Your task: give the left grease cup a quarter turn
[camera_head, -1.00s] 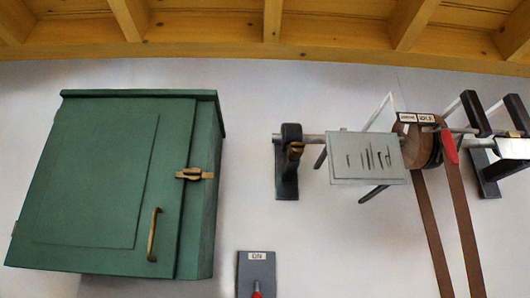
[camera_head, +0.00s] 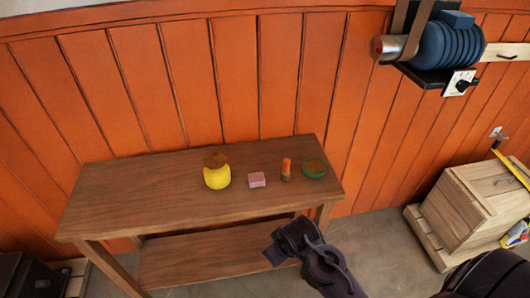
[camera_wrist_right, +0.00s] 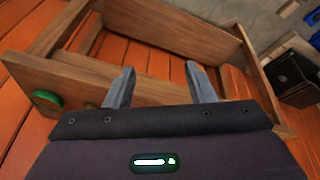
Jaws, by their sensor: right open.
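No grease cup shows in either view now; the head view looks down at a wooden table (camera_head: 130,205) against an orange panelled wall. My right gripper (camera_wrist_right: 159,80) is open in the right wrist view, with nothing between its fingers. In the head view my right arm comes in from the lower right, and its gripper (camera_head: 276,256) is by the table's front edge. My left gripper is not in view.
A yellow jar (camera_head: 217,178), pink block (camera_head: 257,180), orange-topped stick (camera_head: 287,170) and green dish (camera_head: 314,168) stand on the table. A blue motor (camera_head: 447,45) is on a wall shelf above right. A wooden crate (camera_head: 460,215) stands at right.

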